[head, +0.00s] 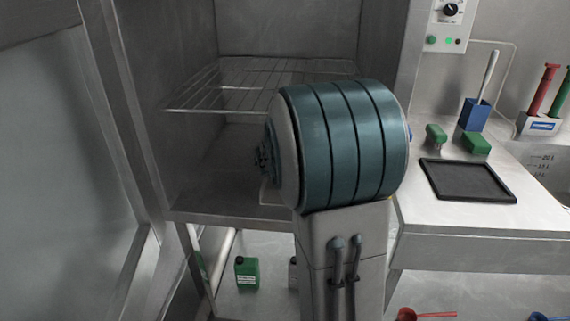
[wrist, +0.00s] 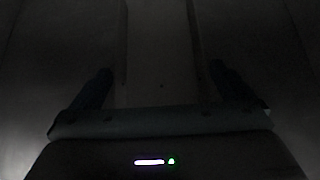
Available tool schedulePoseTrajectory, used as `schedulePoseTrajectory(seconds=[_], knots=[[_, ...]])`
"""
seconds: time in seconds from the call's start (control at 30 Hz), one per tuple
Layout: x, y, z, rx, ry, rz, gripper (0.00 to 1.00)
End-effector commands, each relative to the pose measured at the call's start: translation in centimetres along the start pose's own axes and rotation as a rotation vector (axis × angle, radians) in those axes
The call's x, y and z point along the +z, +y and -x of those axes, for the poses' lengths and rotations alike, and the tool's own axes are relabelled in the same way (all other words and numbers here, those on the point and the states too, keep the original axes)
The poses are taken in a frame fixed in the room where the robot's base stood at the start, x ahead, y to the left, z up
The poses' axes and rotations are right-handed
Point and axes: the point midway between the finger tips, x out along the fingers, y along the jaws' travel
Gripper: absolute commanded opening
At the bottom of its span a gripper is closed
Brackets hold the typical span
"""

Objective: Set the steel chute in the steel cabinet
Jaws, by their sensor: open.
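The steel cabinet (head: 230,217) stands open at the centre left of the head view, with a wire rack (head: 215,90) across its inside. My arm reaches into its front and hides much of the lower compartment. A small pale edge (head: 270,194) shows on the cabinet floor beside my arm; it may be part of the steel chute, but I cannot tell. In the dark wrist view my gripper (wrist: 160,72) is open, its two fingers apart. A paler upright strip (wrist: 160,45) lies beyond and between the fingers; I cannot tell whether it is the chute.
The cabinet door (head: 50,150) stands open at the left. On the right counter are a black tray (head: 467,181), green blocks (head: 476,144) and a blue holder (head: 474,114). A green canister (head: 246,272) and a red scoop (head: 408,314) are below.

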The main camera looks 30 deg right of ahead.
Motion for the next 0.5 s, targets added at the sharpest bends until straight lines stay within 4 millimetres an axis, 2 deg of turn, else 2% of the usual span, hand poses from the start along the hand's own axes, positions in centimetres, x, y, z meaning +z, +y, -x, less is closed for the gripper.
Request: schedulePoseTrajectory(seconds=[0.03, 0.2, 0.33, 0.5], knots=[[0.3, 0.1, 1.2, 0.003, -0.002, 0.0, 1.0], [0.3, 0.1, 4.2, 0.002, -0.002, 0.0, 1.0], [0.3, 0.0, 5.7, 0.001, -0.002, -0.001, 1.0], [0.1, 0.0, 6.5, 0.0, 0.0, 0.0, 1.0]])
